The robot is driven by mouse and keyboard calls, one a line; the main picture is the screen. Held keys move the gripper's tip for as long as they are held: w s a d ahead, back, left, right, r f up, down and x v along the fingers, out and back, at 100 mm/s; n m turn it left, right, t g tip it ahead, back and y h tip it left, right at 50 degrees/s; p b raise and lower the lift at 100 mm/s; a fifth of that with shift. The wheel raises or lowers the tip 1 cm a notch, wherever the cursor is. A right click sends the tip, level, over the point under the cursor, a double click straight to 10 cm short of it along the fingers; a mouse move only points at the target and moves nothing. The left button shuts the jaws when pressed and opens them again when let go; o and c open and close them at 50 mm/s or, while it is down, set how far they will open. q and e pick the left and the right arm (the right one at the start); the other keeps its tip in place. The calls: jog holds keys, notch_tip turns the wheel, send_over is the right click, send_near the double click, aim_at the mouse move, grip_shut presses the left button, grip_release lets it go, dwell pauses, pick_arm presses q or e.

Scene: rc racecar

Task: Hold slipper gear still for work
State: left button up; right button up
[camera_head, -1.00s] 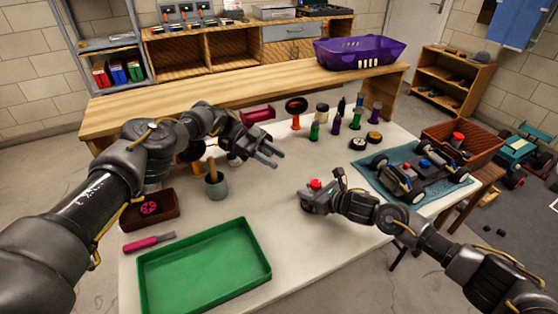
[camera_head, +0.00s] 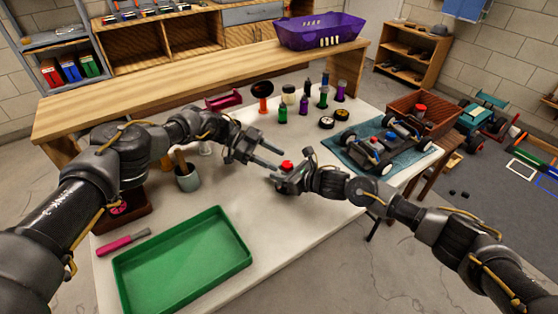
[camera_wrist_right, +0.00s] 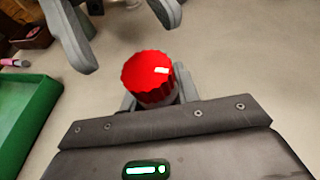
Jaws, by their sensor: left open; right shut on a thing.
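The slipper gear, a red ribbed round piece (camera_head: 287,165), is held upright in my right gripper (camera_head: 280,182), low over the white table. In the right wrist view the red gear (camera_wrist_right: 149,77) sits between the shut jaws, its ribbed side and top showing. Its lower part is hidden by the gripper. My left gripper (camera_head: 279,158) is open and empty, with its fingers pointing right, close to the gear's left side. In the right wrist view the left gripper's spread fingers (camera_wrist_right: 127,42) show just beyond the gear. I see no contact between them.
A green tray (camera_head: 246,262) and a pink-handled tool (camera_head: 115,245) lie at the front left. Several bottles and small wheels (camera_head: 326,123) stand at the back. A car chassis (camera_head: 385,150) rests on a blue mat (camera_head: 375,170) at the right.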

aim_at(287, 166)
pick_arm(q)
jog(key=shift+x, duration=1.25)
jog(key=c, duration=1)
jog(key=shift+w+f, duration=0.2)
jog(key=shift+w, duration=0.05)
jog(key=shift+d+r+m+g, duration=0.1)
jog(key=shift+m+g, duration=0.5)
jog(key=shift+s+r+g+y, duration=0.1)
jog(key=shift+s+g+y, duration=0.05)
jog(key=shift+g+y, duration=0.15)
jog(key=o, duration=1)
